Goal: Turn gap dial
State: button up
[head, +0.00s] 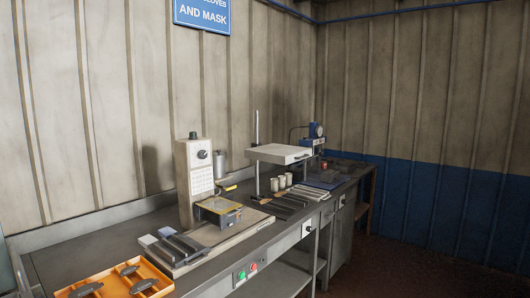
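A tall beige machine (194,178) stands on the left part of the grey workbench. A round black dial (203,154) sits near the top of its front face, above a printed chart. I cannot read its markings or tell for sure that it is the gap dial. A dark green knob (193,135) tops the machine. A yellow-edged platform (219,206) juts out below the chart. A round gauge (319,130) on a blue device stands at the far end of the bench. My gripper is not in view.
An orange tray (107,277) with dark parts lies at the near left. A pale raised plate (279,153) on a post stands mid-bench, with several light cups (282,182) and dark strips below. Green and red buttons (247,272) are on the bench front. The floor (420,270) at right is clear.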

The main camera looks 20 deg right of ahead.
aim_at(203, 154)
jog(key=z, duration=0.55)
jog(key=i, duration=1.7)
jog(key=u, duration=1.25)
jog(key=i, duration=0.6)
jog(key=u, duration=0.55)
